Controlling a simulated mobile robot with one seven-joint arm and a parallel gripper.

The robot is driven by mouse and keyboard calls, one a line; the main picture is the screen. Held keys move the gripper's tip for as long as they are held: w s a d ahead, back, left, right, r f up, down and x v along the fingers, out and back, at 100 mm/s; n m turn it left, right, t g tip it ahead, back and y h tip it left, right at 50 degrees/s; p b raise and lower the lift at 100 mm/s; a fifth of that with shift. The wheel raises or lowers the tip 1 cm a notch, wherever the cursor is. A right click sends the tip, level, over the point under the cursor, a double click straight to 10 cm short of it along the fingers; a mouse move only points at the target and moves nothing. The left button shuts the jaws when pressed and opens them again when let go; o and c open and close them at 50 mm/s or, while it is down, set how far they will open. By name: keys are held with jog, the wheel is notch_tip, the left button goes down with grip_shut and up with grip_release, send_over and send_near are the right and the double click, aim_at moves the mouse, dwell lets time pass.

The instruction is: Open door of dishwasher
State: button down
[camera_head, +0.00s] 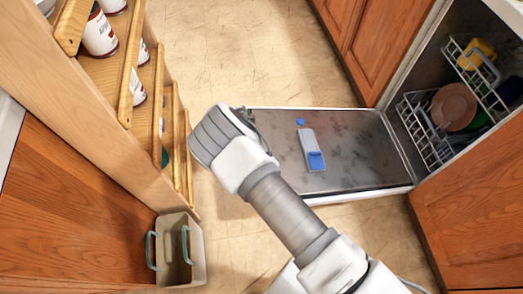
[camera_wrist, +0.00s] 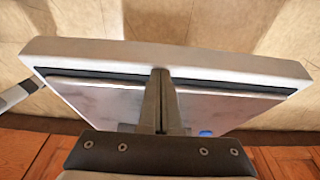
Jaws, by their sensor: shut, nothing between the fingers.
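The dishwasher door (camera_head: 355,140) is folded down and lies about flat, with its inner side facing up. It reaches left from the open dishwasher (camera_head: 418,78). A grey and blue detergent dispenser (camera_head: 311,150) sits on its inner face. My gripper (camera_head: 252,122) is over the door's outer left end; its fingertips are mostly hidden in the head view. In the wrist view the fingers (camera_wrist: 161,80) are closed together, empty, in front of the door's pale outer edge (camera_wrist: 230,62). I cannot tell whether they touch the door.
White racks (camera_head: 425,130) inside the dishwasher hold dishes. A wooden shelf unit (camera_head: 165,120) with cans stands close left of my gripper. A beige bin (camera_head: 182,250) with teal handles is on the floor. Floor (camera_head: 245,50) beyond the door is clear.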

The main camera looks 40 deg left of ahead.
notch_tip(320, 180, down, 12)
jog(key=s+a+b, duration=0.2)
jog(key=shift+s+f, duration=0.1)
dwell(0.3)
jog(key=shift+d, duration=0.1)
